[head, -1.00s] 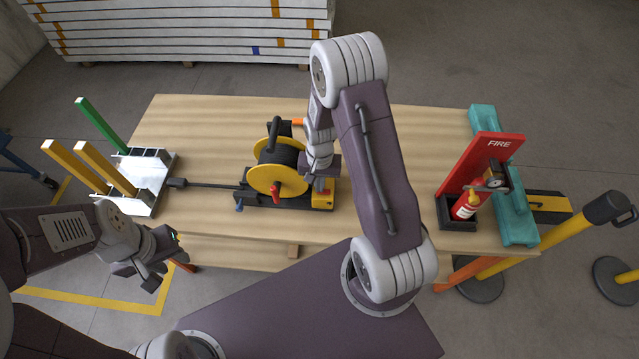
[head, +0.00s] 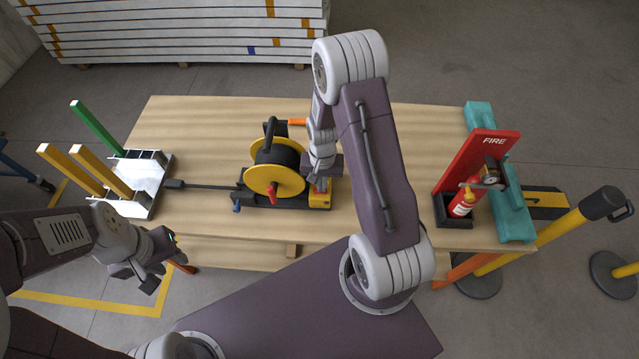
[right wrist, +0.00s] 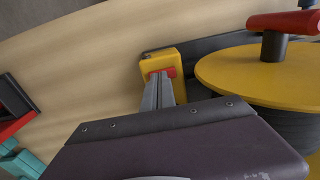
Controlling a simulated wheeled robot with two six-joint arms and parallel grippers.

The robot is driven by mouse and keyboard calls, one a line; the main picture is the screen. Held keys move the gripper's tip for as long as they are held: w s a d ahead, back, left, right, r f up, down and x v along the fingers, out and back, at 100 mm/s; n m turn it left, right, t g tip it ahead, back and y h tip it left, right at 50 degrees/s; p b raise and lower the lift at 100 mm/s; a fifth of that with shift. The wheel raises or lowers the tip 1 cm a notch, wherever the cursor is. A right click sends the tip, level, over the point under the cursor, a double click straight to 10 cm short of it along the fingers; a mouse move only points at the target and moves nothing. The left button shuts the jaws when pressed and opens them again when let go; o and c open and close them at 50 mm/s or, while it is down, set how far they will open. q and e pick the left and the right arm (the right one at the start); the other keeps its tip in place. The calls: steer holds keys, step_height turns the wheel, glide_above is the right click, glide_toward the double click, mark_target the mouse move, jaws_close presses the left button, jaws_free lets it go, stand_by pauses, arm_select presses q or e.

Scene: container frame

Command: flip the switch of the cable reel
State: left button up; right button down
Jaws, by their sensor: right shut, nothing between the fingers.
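The cable reel (head: 274,181) has yellow discs, a black drum and a red crank knob. It stands on the wooden table in the head view; its yellow disc (right wrist: 265,72) fills the right of the right wrist view. A yellow switch box (right wrist: 186,58) with a red switch (right wrist: 170,71) sits beside the disc. My right gripper (right wrist: 160,80) is shut and empty, its grey fingertips at the red switch, seemingly touching it; the fingers hide part of it. My left gripper (head: 160,270) hangs off the table's front left; its opening is unclear.
A metal rack (head: 146,184) with yellow and green posts stands at the table's left, a cable running from the reel towards it. A red fire extinguisher (head: 463,201) stands at the right.

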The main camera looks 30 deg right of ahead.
steer(key=shift+w+a+r+p, duration=0.1)
steer(key=shift+r+p, duration=0.25)
steer(key=shift+r, duration=0.05)
step_height(320, 180, up, 4)
steer(key=p, duration=0.3)
steer(key=shift+w+f+p, duration=0.1)
steer(key=shift+p, duration=0.25)
step_height(320, 180, up, 10)
steer(key=b, duration=0.1)
steer(key=shift+s+f, duration=0.25)
steer(key=shift+f+b, duration=0.1)
steer(key=shift+b, duration=0.25)
